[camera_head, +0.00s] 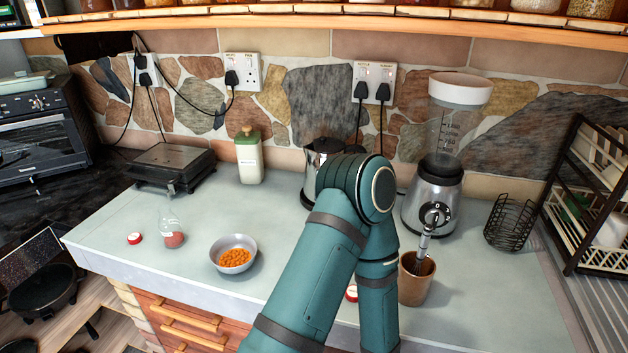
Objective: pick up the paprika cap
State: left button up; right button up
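A small red cap with a white rim (134,238) lies on the counter at the left. Beside it, to the right, stands a small clear jar (171,228) with reddish powder in its bottom and no lid on it. A second red-and-white cap (351,293) lies further right, partly hidden by my teal arm. No label can be read, so I cannot tell for sure which cap is the paprika one; the left one is beside the reddish powder. Neither gripper is in view. My bent arm fills the lower middle and hides part of the counter.
A bowl of orange pieces (233,243) stands right of the jar. A brown cup with a metal utensil (416,286), a blender (434,190), a kettle (318,160), a green-capped bottle (249,158) and a black grill (172,164) stand around. The front left counter is mostly clear.

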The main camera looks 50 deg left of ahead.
aim_at(135, 238)
jog(key=u, duration=2.55)
